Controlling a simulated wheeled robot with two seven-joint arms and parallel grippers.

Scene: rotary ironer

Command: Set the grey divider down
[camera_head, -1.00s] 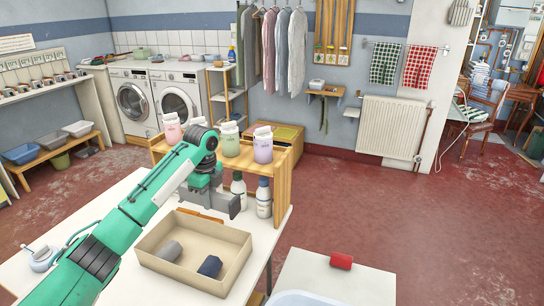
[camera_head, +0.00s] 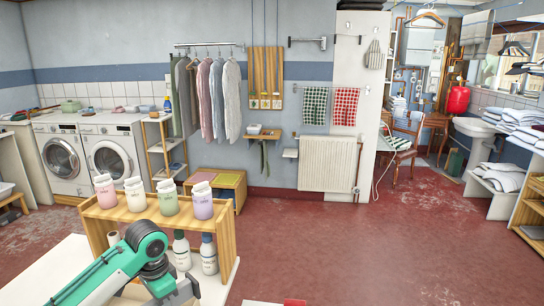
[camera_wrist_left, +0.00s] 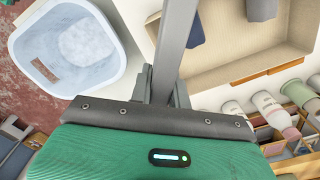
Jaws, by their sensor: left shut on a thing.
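The grey divider (camera_wrist_left: 174,45) is a long, narrow grey piece in the left wrist view, running from my gripper up to the top edge. My left gripper (camera_wrist_left: 163,86) is shut on its near end. The divider's far end is out of frame. A beige tray (camera_wrist_left: 225,72) lies beyond and to the right of it, with part of the divider in front of the tray's corner. In the head view my left arm's wrist (camera_head: 160,272) is at the bottom, in front of the wooden shelf; the fingers and divider are not clear there. My right gripper is not in view.
A white basin (camera_wrist_left: 75,45) stands left. The wooden shelf (camera_head: 226,240) holds several pastel jars on top and white bottles below. Red floor is clear to the right.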

